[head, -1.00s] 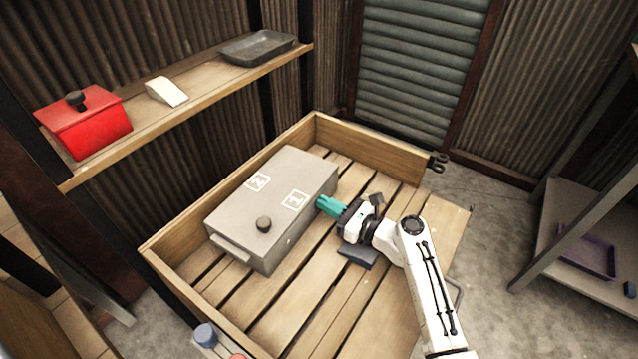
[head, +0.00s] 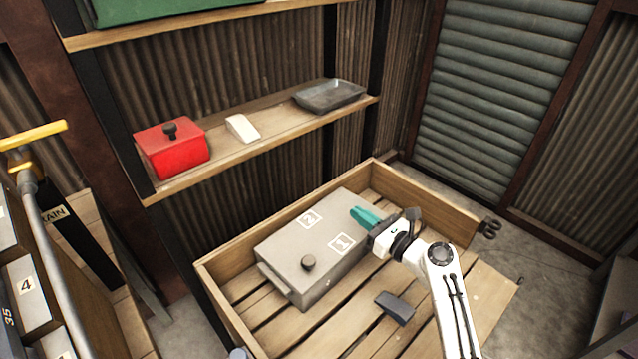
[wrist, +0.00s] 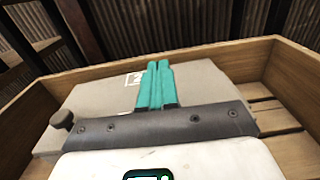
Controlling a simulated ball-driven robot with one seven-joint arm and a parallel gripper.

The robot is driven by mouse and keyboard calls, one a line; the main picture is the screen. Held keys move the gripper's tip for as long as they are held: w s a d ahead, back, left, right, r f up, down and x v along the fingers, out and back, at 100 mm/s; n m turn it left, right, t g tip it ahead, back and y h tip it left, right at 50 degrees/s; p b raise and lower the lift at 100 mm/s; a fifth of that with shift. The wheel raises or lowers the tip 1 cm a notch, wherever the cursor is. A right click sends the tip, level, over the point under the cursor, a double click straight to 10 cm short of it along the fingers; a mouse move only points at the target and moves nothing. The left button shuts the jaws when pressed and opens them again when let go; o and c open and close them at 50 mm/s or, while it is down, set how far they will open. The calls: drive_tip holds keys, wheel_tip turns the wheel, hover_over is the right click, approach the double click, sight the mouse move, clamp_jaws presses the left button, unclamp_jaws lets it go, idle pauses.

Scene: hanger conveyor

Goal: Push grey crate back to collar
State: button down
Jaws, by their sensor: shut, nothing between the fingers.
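The grey crate (head: 310,265) is a lidded box with a dark knob, a front handle and white labels 1 and 2. It sits on the slats of a wooden pallet tray (head: 470,222), near the tray's back-left wall. My gripper (head: 361,215), with teal fingers shut and empty, is over the crate's far right end. In the wrist view the shut fingers (wrist: 157,84) lie in front of the crate's top (wrist: 100,98); whether they touch it I cannot tell. I cannot make out a collar by that name, unless it is the tray's raised wooden wall.
A dark grey block (head: 395,307) lies on the slats right of the crate. A shelf behind holds a red box (head: 172,150), a white wedge (head: 242,128) and a dark tray (head: 330,96). A numbered rack (head: 30,285) stands at left.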

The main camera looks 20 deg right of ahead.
drive_tip(key=b+x, duration=0.2)
drive_tip(key=x, duration=1.3)
drive_tip(key=shift+w+a, duration=0.1)
drive_tip(key=shift+w, duration=0.1)
